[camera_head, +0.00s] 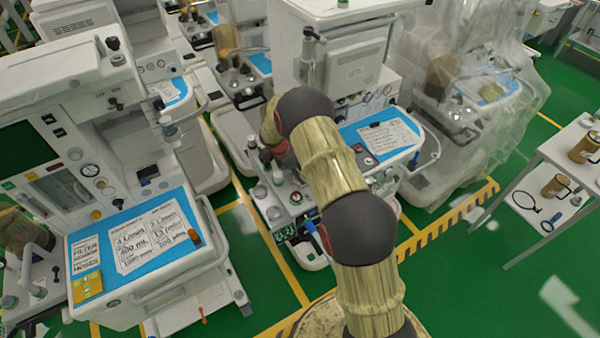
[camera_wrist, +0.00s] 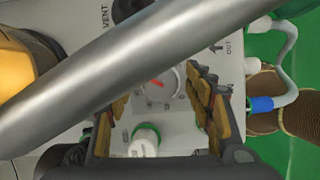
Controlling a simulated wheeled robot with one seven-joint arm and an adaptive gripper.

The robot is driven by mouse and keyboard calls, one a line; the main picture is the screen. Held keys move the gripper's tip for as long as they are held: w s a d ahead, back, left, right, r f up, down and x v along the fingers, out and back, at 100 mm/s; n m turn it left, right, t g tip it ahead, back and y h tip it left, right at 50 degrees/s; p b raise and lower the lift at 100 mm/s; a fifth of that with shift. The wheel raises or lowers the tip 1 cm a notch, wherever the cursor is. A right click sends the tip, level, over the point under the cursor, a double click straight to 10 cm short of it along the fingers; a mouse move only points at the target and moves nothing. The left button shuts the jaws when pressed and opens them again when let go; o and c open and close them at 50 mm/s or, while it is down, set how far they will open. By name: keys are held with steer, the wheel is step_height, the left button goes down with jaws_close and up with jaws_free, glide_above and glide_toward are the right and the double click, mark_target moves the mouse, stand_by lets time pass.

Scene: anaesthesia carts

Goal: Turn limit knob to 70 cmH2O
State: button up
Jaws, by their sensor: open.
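A round grey knob with a red pointer mark (camera_wrist: 158,84), which looks like the limit knob, sits on a pale panel in the wrist view. Small printed marks surround it, too blurred to read, so I cannot tell its setting. My gripper (camera_wrist: 160,112) is open, with one finger on each side of the knob and a visible gap at both sides. I cannot tell how far the fingertips are from the panel. In the head view my arm reaches down to the middle cart, and the knob and fingertips cannot be made out there.
A thick metal tube (camera_wrist: 120,70) crosses the wrist view diagonally, covering part of the panel and knob. A white and green fitting (camera_wrist: 144,140) stands below the knob. A corrugated brown hose (camera_wrist: 298,105) is at right. Another cart with a blue top (camera_head: 190,262) stands at left.

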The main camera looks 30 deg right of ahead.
steer(key=v, duration=1.1)
steer(key=shift+a+r, duration=0.1)
